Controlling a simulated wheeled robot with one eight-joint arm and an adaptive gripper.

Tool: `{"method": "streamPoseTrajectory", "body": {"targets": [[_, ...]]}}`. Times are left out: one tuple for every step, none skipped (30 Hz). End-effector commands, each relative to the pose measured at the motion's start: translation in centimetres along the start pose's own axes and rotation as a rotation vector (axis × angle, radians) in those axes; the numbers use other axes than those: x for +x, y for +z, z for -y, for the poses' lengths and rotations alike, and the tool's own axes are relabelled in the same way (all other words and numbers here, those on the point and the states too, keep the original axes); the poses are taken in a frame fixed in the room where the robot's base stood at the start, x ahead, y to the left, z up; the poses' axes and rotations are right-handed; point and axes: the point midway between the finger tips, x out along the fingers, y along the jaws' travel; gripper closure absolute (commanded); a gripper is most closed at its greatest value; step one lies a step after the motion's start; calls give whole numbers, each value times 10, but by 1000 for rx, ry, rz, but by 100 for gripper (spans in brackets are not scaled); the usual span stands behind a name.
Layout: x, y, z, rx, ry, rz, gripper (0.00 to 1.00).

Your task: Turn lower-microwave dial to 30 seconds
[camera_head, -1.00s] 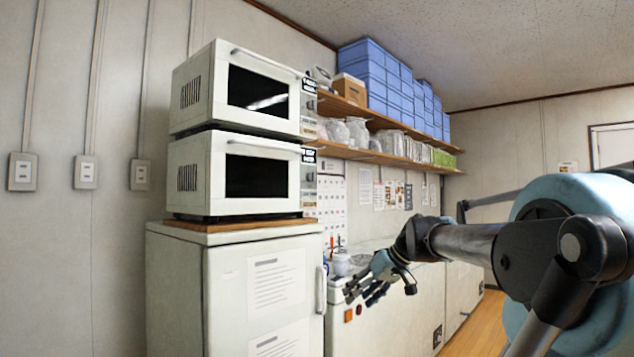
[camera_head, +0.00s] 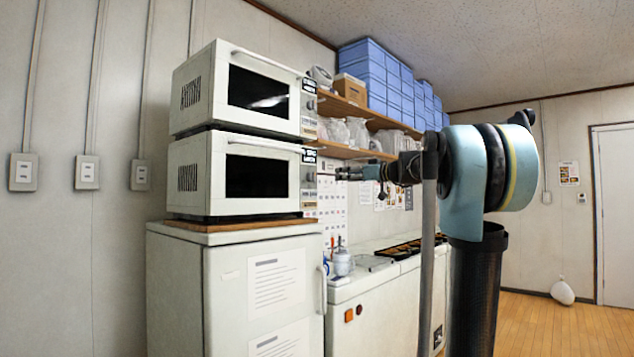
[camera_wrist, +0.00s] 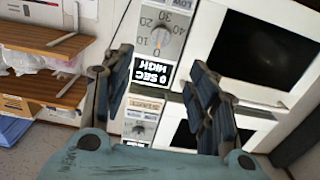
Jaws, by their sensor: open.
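The lower microwave (camera_head: 240,177) is white with a dark window and stands under a matching upper microwave (camera_head: 245,92). Its control strip also shows in the wrist view, upside down. My gripper (camera_head: 345,173) is just right of the lower microwave's control strip in the head view. In the wrist view my gripper (camera_wrist: 160,62) is open and empty, its fingers either side of the dial in the picture, apparently apart from it.
Wooden shelves (camera_head: 345,151) with wrapped items are close right of the microwaves. A white counter (camera_head: 372,312) with a blue-white bottle (camera_head: 342,262) stands below. The white cabinet (camera_head: 180,285) holds the microwaves. Open floor (camera_head: 550,325) lies at right.

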Motion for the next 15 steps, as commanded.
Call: {"method": "streamPoseTrajectory", "body": {"targets": [[8, 0, 1, 0, -3, 0, 47], [14, 0, 1, 0, -3, 1, 47], [21, 0, 1, 0, -4, 1, 47], [26, 0, 1, 0, -4, 1, 47], [31, 0, 1, 0, -3, 1, 47], [38, 0, 1, 1, -4, 1, 47], [44, 0, 1, 1, -4, 1, 47], [49, 0, 1, 1, -3, 1, 47], [56, 0, 1, 1, -3, 1, 47], [61, 0, 1, 1, -4, 1, 47], [66, 1, 1, 1, -3, 1, 47], [74, 1, 1, 1, -3, 2, 47], [79, 1, 1, 1, -4, 2, 47], [84, 1, 1, 1, -3, 2, 47], [91, 1, 1, 1, -2, 2, 47]]}}
